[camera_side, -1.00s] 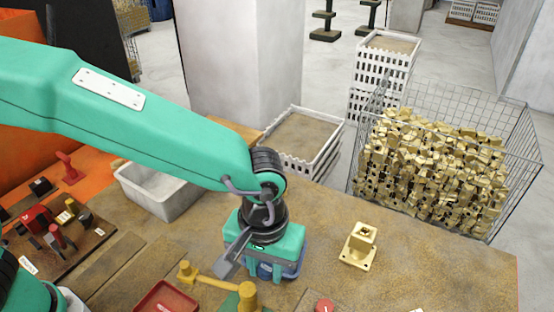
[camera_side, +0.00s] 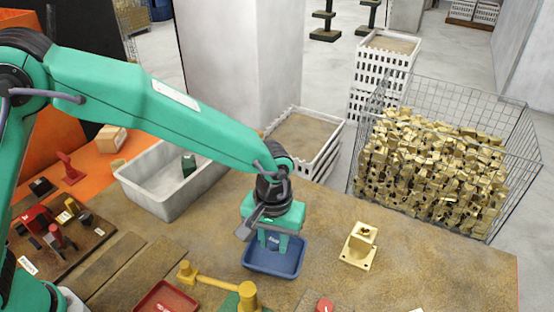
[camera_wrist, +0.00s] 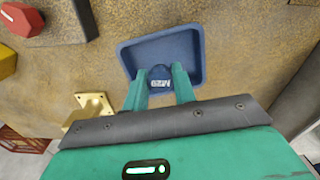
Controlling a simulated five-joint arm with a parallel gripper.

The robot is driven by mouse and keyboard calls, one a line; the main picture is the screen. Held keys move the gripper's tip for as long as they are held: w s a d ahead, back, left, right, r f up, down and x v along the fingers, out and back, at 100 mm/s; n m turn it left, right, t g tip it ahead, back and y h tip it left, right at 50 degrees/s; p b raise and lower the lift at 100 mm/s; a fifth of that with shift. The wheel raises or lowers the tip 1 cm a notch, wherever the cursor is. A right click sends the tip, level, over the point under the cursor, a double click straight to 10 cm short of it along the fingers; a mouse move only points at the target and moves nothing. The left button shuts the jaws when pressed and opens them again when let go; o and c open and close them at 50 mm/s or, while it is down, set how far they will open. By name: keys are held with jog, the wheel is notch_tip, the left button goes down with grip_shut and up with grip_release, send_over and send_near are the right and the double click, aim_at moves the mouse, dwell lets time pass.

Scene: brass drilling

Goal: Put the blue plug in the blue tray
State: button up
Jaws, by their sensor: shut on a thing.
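The blue tray (camera_side: 262,268) lies on the brown work surface and also shows in the wrist view (camera_wrist: 197,50). My gripper (camera_side: 273,245) is above the tray, pointing down. In the wrist view its two green fingers (camera_wrist: 160,78) are shut on the blue plug (camera_wrist: 160,72), a small dark blue rounded piece. The plug lies over the tray's area in that view. Pale lettering shows just below it. The fingers hide part of the plug, and its exact height above the tray floor is hard to tell.
A brass part (camera_side: 358,247) stands right of the tray. A yellow handled piece (camera_side: 215,283) and a red tray (camera_side: 166,299) lie at the front left. A grey bin (camera_side: 165,185) is behind left. A wire basket of brass parts (camera_side: 430,170) stands at the back right.

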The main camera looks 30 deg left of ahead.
aim_at(275, 258)
jog(key=shift+w+a+f, duration=0.3)
jog(key=shift+w+f, duration=0.15)
jog(key=shift+w, duration=0.25)
jog(key=shift+f, duration=0.1)
jog(key=shift+f, duration=1.9)
jog(key=shift+f, duration=0.15)
jog(key=o, duration=0.9)
jog(key=shift+o, duration=0.2)
jog(key=shift+r, duration=0.2)
